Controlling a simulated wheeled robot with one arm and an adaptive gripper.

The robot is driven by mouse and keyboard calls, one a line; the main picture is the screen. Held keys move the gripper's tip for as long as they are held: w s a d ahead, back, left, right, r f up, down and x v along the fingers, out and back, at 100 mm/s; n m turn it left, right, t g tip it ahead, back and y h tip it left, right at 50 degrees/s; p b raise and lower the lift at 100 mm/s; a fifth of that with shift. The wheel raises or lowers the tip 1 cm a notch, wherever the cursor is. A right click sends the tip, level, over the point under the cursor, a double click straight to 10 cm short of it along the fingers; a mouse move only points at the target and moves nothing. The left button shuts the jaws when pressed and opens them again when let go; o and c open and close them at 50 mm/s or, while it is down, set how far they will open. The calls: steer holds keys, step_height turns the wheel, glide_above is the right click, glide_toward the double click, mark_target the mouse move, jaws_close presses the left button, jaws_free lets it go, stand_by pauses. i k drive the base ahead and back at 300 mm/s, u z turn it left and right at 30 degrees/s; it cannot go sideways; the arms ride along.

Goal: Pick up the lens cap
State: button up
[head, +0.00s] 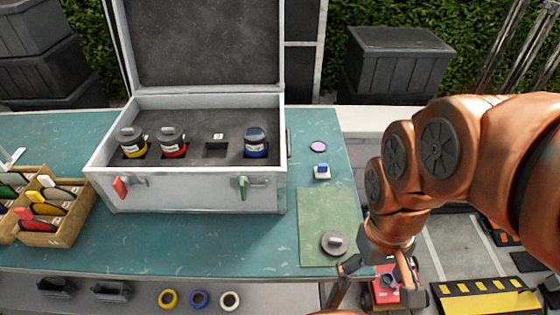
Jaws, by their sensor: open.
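A round dark grey disc with a light raised grip, which looks like the lens cap (333,243), lies flat on a green mat (318,212) near the front right corner of the table. My gripper (374,295) is open and points down just right of the disc, around the table's right edge. Its fingers are apart from the disc and hold nothing that I can see. The arm hides part of the area behind the gripper.
An open silver case (190,192) with yellow, red and blue-marked round items stands on the teal table (200,245). A purple disc (318,146) and small blue-white block (322,172) lie right of it. A wooden box (55,230) stands left.

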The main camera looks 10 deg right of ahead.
mark_target(335, 244)
steer(key=z, duration=1.9)
steer(key=k, duration=0.85)
steer(key=u, duration=1.85)
